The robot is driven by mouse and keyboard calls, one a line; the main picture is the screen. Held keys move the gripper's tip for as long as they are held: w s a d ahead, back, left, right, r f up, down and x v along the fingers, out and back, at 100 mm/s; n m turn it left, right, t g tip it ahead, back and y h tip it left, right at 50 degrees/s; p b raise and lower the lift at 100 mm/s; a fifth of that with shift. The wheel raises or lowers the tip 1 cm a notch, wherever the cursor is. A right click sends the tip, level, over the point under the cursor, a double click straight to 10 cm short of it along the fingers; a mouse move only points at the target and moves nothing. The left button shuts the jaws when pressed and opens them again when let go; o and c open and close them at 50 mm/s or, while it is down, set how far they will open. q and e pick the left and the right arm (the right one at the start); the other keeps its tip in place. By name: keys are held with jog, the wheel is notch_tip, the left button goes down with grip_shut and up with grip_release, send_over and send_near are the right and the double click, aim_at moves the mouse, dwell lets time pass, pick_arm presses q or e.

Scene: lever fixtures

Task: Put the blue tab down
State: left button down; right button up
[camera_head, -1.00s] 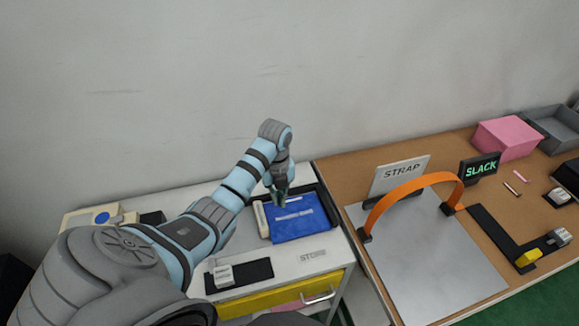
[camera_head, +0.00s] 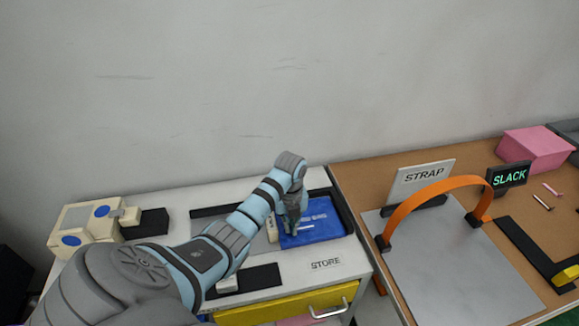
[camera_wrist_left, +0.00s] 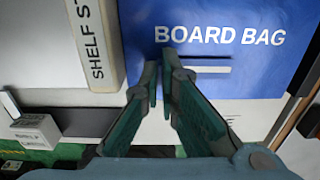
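I cannot pick out a separate blue tab for certain. A blue board bag (camera_head: 322,212) lies on the white cabinet top; it also shows in the wrist view (camera_wrist_left: 265,70) with white lettering and a white strip. My left gripper (camera_head: 291,230) is over the bag's left part. In the wrist view its fingers (camera_wrist_left: 160,75) point at the bag, tips close together with a narrow gap. I cannot tell whether something thin and blue is between them. My right gripper is not in view.
A cream block with blue discs (camera_head: 80,228) stands at the left. A cream shelf-labelled bar (camera_wrist_left: 96,45) lies beside the bag. At the right are an orange strap (camera_head: 432,202) over a grey plate (camera_head: 460,265), a SLACK display (camera_head: 509,176) and a pink box (camera_head: 535,150).

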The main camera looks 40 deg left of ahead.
pick_arm(q)
jog(key=shift+f, duration=0.15)
jog(key=c, duration=1.8)
grip_release()
notch_tip(320, 180, up, 13)
jog(key=p, duration=0.4)
jog(key=shift+f, duration=0.15)
jog(key=shift+f, duration=0.1)
